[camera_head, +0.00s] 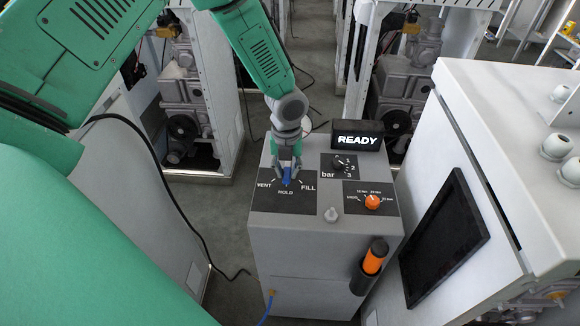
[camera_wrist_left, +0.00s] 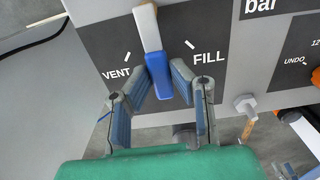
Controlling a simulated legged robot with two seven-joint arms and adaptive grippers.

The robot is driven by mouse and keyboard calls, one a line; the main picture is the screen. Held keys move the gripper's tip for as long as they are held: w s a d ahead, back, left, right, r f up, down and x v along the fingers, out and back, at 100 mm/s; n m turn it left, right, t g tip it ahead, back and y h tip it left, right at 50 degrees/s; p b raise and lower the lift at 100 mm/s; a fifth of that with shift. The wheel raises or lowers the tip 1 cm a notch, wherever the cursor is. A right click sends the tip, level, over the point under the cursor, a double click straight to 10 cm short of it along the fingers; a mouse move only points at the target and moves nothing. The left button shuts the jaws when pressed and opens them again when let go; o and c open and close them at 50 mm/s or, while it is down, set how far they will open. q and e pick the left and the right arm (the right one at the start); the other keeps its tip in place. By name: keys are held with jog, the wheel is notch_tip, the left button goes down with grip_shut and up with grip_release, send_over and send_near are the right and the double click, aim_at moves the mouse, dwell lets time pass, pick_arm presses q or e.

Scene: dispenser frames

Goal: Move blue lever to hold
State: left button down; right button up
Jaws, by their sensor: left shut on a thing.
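The blue lever (camera_head: 287,174) stands on the black panel (camera_head: 266,204) on top of the grey dispenser. In the head view its tip is near the HOLD label, between VENT and FILL. In the left wrist view the lever (camera_wrist_left: 158,75) has a white upper part and a blue end, and points down between the VENT and FILL marks; the HOLD label is hidden there. My left gripper (camera_head: 287,178) reaches down from above and is shut on the lever, with one finger on each side of the blue end. My right gripper is not in view.
A READY display (camera_head: 357,140), a bar knob (camera_head: 340,163) and an orange knob (camera_head: 372,202) sit right of the lever panel. An orange-and-black handle (camera_head: 372,262) is on the dispenser's front. A white cabinet (camera_head: 500,150) stands close on the right.

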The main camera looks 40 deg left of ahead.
aim_at(287, 170)
pick_arm(q)
jog(key=shift+w+a+r, duration=0.1)
jog(key=shift+w+r, duration=0.05)
jog(key=shift+w, duration=0.15)
jog(key=c, duration=1.4)
grip_release()
jog(key=shift+c, duration=0.2)
jog(key=shift+a, duration=0.1)
notch_tip(287, 170, up, 12)
jog(key=shift+f, duration=0.25)
jog(key=shift+w+a, duration=0.1)
